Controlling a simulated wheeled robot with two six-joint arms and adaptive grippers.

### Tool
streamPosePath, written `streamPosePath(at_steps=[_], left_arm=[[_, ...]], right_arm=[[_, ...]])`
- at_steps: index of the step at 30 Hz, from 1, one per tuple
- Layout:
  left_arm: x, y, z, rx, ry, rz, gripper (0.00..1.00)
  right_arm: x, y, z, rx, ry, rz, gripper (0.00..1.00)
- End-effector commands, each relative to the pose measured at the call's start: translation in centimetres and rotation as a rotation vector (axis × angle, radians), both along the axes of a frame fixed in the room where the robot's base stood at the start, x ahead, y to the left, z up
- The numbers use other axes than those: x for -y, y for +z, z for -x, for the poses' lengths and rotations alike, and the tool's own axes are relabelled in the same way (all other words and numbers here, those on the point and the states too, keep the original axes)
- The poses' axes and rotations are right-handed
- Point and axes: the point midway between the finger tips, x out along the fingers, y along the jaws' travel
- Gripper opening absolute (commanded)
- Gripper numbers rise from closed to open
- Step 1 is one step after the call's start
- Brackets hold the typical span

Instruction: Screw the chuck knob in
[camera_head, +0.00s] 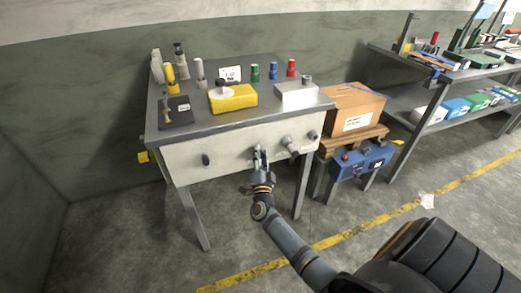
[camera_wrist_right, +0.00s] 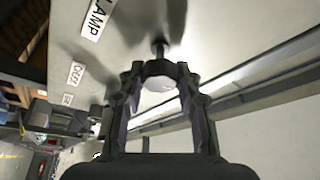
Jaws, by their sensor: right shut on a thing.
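My right gripper (camera_head: 260,158) is at the pale front panel (camera_head: 232,138) of the workbench, left of two grey protruding knobs. In the right wrist view its two fingers (camera_wrist_right: 160,92) are shut on a knob (camera_wrist_right: 159,83) with a pale round face. A short dark stem (camera_wrist_right: 158,48) joins this knob to the panel. One label nearby ends in "LAMP" (camera_wrist_right: 97,18); a smaller one seems to read "CHUCK" (camera_wrist_right: 75,73). I cannot tell which label belongs to the held knob. My left gripper is not in view.
Other knobs (camera_head: 290,147) (camera_head: 312,134) stick out to the right, and a dark one (camera_head: 206,159) to the left. Bottles, a yellow block (camera_head: 232,98) and a white box (camera_head: 296,95) stand on the bench. A cardboard box (camera_head: 352,107) stands to the right.

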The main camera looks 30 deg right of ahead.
Motion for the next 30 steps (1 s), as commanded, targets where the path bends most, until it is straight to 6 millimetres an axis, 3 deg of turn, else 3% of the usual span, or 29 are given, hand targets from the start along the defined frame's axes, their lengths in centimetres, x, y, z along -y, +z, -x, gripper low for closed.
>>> streamPosePath(at_steps=[10,29,30], left_arm=[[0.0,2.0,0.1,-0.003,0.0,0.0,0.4],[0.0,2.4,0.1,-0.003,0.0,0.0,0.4],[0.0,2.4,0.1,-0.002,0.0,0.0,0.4]], right_arm=[[0.0,0.1,0.0,0.039,-0.001,-0.168,0.02],[0.1,-0.2,0.0,0.051,-0.001,-0.216,0.02],[0.1,-0.2,0.0,0.051,-0.001,-0.216,0.35]])
